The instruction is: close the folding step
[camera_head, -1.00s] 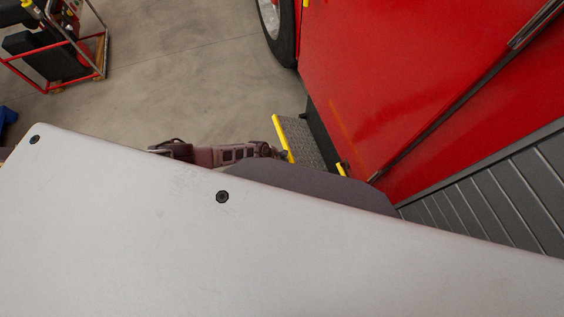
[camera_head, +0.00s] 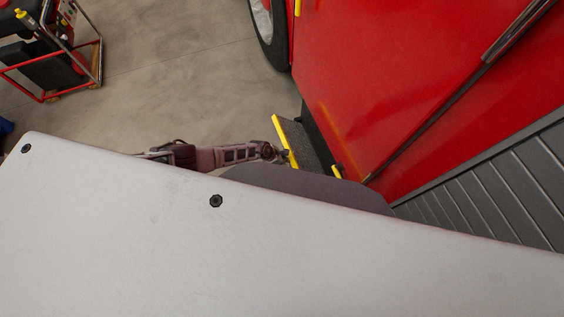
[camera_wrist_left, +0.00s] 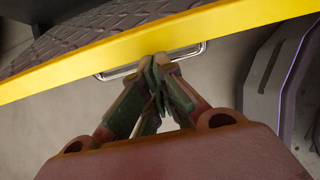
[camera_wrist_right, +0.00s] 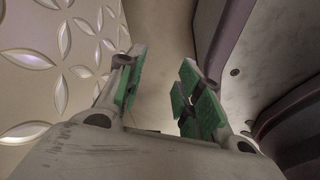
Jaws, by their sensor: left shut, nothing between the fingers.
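The folding step (camera_head: 313,143) is a dark textured plate with a yellow edge, standing out from the red vehicle side in the head view. In the left wrist view its yellow edge (camera_wrist_left: 215,27) crosses the top, with the tread (camera_wrist_left: 95,38) behind it and a metal loop (camera_wrist_left: 115,73) below. My left gripper (camera_head: 286,156) is at the step's yellow edge in the head view. Its fingertips (camera_wrist_left: 160,62) are shut and empty right at the edge; whether they touch it is unclear. My right gripper (camera_wrist_right: 158,88) is open and empty, away from the step.
The red vehicle body (camera_head: 390,80) and a wheel (camera_head: 268,25) stand beside the step. Grey slats (camera_head: 500,190) lie at the right. A red-framed machine (camera_head: 55,55) stands on the floor at upper left. The floor (camera_head: 190,80) between is clear. A patterned pale surface (camera_wrist_right: 50,75) is near my right gripper.

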